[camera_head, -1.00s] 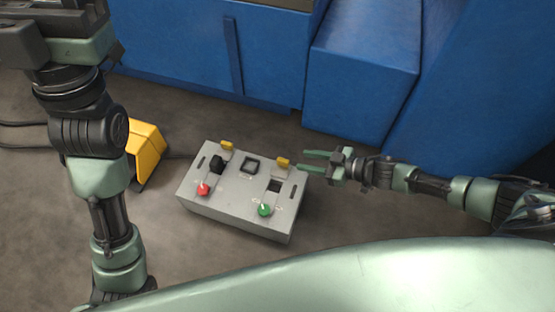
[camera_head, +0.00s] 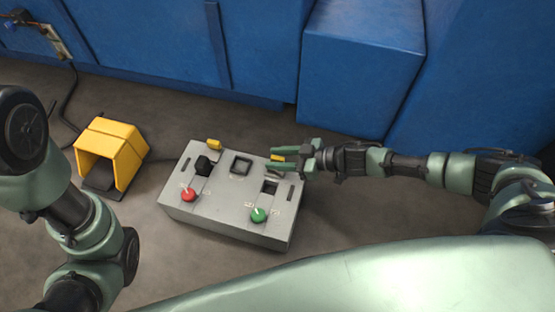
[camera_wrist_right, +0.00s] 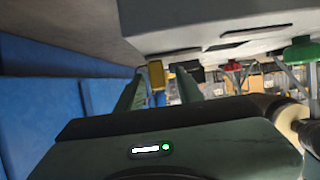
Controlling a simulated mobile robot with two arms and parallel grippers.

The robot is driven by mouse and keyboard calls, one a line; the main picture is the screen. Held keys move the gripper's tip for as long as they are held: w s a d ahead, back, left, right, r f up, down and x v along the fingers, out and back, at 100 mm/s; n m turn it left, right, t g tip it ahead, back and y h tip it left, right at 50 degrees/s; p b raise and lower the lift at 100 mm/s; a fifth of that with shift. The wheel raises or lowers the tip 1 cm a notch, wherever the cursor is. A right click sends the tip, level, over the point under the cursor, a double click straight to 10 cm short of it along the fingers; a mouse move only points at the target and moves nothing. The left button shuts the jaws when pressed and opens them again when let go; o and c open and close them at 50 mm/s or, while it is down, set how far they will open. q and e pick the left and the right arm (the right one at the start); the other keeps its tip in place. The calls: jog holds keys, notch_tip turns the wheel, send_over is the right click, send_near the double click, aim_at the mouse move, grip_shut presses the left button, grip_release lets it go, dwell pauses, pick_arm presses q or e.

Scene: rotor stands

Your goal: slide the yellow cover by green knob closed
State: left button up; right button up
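The grey control box (camera_head: 225,221) stands on the floor. The green knob (camera_head: 258,215) is at its near right, with a dark square opening behind it. The small yellow cover (camera_head: 278,157) by the green knob is at the far end of that slot, partly hidden by my right gripper (camera_head: 274,157). My right gripper comes in from the right with fingers apart. In the right wrist view, the yellow cover (camera_wrist_right: 156,73) shows between the two spread fingers; contact cannot be told. My left gripper is out of view; only left arm links show.
A yellow pedal housing (camera_head: 110,150) stands left. Blue machine panels (camera_head: 360,70) rise behind. Floor in front is clear.

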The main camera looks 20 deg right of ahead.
grip_shut()
dwell(1.4)
